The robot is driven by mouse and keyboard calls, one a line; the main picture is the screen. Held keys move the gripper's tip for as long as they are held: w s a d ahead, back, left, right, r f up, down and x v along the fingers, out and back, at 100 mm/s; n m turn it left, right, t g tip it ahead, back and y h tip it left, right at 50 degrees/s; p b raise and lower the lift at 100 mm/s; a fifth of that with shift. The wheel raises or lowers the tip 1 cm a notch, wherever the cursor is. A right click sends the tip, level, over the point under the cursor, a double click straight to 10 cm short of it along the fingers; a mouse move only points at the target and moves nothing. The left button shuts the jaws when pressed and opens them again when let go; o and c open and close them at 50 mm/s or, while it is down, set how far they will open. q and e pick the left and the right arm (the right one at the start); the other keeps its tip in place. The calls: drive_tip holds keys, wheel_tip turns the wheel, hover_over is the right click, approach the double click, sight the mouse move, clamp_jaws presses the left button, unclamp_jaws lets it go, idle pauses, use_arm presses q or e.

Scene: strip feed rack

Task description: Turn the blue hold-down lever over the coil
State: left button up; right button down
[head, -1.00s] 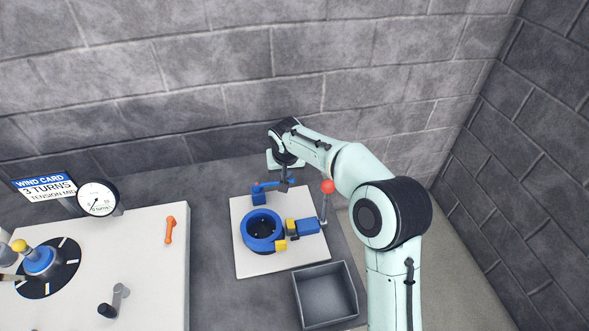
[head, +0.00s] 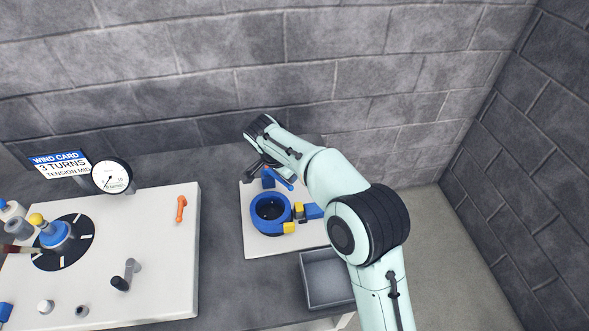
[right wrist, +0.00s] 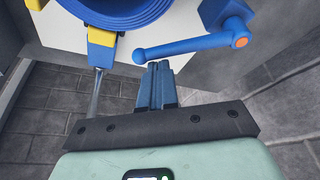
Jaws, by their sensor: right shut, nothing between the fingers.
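The blue hold-down lever (head: 283,180) is a slim arm on a blue post at the back of the white plate (head: 262,246). In the head view its free end points right and forward, just behind the blue coil (head: 259,223). In the right wrist view the lever (right wrist: 185,48) runs from an orange-capped pivot to a rounded free end, with the coil (right wrist: 112,14) to its left. My right gripper (right wrist: 161,68) is shut and empty, its fingertips close beside the lever near its free end; I cannot tell whether they touch. My left gripper is not in view.
A grey open bin (head: 326,280) stands in front of the plate. A white board at left carries an orange handle (head: 181,209), a black dial (head: 65,250) and a grey crank (head: 126,275). A gauge (head: 112,176) and sign stand behind it. A brick wall is close behind.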

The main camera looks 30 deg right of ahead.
drive_tip(key=shift+s+a+r+m+g+p, duration=0.1)
drive_tip(key=shift+a+m+g+p, duration=0.1)
drive_tip(key=shift+a+m, duration=0.25)
drive_tip(key=shift+s+a+m+g+p, duration=0.1)
drive_tip(key=shift+a+m+g, duration=0.15)
drive_tip(key=shift+m, duration=0.3)
drive_tip(key=a+m+g+p, duration=0.1)
drive_tip(key=a+m, duration=0.1)
drive_tip(key=m, duration=0.1)
drive_tip(key=shift+s+a, duration=0.1)
drive_tip(key=shift+a, duration=0.25)
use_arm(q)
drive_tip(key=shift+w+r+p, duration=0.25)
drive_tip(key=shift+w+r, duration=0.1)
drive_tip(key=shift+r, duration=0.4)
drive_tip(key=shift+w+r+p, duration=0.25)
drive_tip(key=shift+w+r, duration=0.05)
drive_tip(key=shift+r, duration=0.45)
use_arm(e)
drive_tip(key=shift+a, duration=0.5)
